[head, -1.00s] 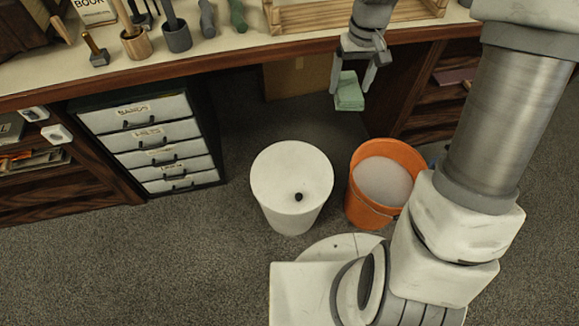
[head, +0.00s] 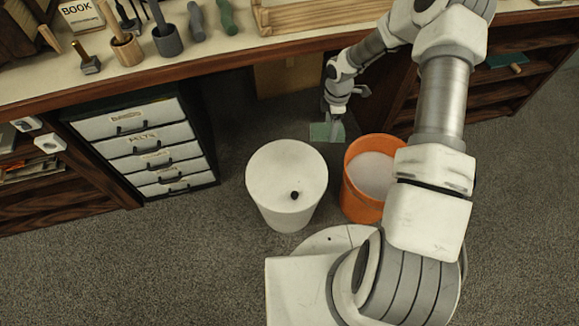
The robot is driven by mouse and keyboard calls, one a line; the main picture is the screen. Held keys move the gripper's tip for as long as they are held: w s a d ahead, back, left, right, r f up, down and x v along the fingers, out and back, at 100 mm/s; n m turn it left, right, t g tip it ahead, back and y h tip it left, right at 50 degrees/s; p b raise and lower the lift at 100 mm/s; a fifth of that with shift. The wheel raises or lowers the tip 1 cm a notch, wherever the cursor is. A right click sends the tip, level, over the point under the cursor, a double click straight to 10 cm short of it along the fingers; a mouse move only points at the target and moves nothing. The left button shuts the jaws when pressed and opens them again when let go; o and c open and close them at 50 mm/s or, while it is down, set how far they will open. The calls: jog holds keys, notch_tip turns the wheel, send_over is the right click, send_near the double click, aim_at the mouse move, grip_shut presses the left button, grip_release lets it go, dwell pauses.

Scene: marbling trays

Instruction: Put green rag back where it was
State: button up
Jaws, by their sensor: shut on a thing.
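The green rag (head: 321,132) is a small folded pale-green cloth in the head view, just behind the gap between the white bin and the orange bucket. My gripper (head: 335,117) is shut on it and holds it below the level of the bench top. The gripper's fingers are small and partly hidden by its own wrist. The orange bucket (head: 352,193), with pale contents, stands to the right of and nearer than the rag. The rag's height above the floor is hard to tell.
A drawer cabinet (head: 140,146) stands further left. The wooden bench (head: 215,60) runs along the back, with tools and a wooden tray (head: 310,17). Carpet is clear at front left.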

aim_at(326, 136)
jog(key=f+n, duration=0.1)
jog(key=f, duration=0.1)
jog(key=a+f+n, duration=0.1)
jog(key=f+n, duration=0.1)
jog(key=f, duration=0.1)
jog(key=shift+s, duration=0.2)
jog(key=a+f+b, duration=0.1)
jog(key=a+f, duration=0.1)
jog(key=a, duration=0.1)
jog(key=s+a+f+b, duration=0.1)
jog(key=a+f, duration=0.2)
jog(key=a, duration=0.1)
jog(key=s+a+f+b, duration=0.1)
jog(key=a+f, duration=0.1)
jog(key=a, duration=0.2)
jog(key=shift+a+f, duration=0.15)
jog(key=shift+a, duration=0.05)
jog(key=shift+f+b, duration=0.7)
jog(key=shift+f, duration=1.2)
jog(key=shift+f, duration=0.2)
jog(key=o, duration=0.6)
jog(key=shift+o, duration=0.2)
jog(key=shift+r, duration=0.15)
notch_tip(326, 136, up, 12)
jog(key=p, duration=0.3)
jog(key=shift+w+r, duration=0.15)
jog(key=shift+w, duration=0.05)
